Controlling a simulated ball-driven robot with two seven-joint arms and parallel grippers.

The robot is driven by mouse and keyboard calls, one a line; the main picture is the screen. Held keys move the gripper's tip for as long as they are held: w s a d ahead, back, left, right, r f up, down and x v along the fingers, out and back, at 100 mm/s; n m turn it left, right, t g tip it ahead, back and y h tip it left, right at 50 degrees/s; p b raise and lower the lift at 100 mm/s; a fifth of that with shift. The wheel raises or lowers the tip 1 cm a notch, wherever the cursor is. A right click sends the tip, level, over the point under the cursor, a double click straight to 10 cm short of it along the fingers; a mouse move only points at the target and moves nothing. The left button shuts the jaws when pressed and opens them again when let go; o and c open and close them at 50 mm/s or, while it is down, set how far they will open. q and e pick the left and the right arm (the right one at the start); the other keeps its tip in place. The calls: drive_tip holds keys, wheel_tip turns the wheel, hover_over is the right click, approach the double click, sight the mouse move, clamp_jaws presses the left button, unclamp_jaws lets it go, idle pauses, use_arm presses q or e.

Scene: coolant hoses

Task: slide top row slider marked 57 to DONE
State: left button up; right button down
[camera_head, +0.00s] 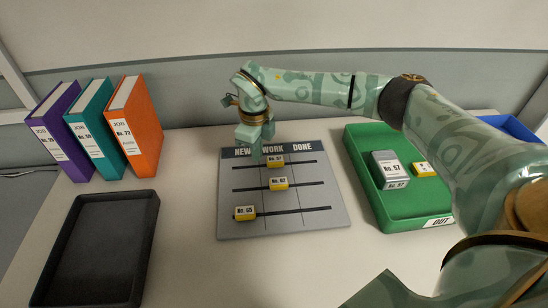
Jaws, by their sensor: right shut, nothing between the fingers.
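A grey board (231,222) lies on the table, with columns headed NEW, WORK and DONE and three slotted rows. The top row slider (275,160) is a small yellow block with a white label whose number is hard to read; it sits in the WORK column. My right gripper (257,157) is shut and empty, pointing down at the board's top edge. It is just left of the top slider; I cannot tell whether they touch. It partly covers the header. My left gripper is not in view.
The middle-row slider (278,184) is under WORK, the bottom slider (245,213) under NEW. A green OUT tray (360,161) at right holds a grey box (389,168) and a yellow block (423,169). A black tray (97,250) and several binders (138,128) stand left.

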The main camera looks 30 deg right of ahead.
drive_tip(key=shift+f+b, duration=0.35)
drive_tip(key=shift+f, duration=1.05)
drive_tip(key=shift+r+p, duration=0.15)
drive_tip(key=shift+p, duration=0.2)
drive_tip(key=shift+d, duration=0.1)
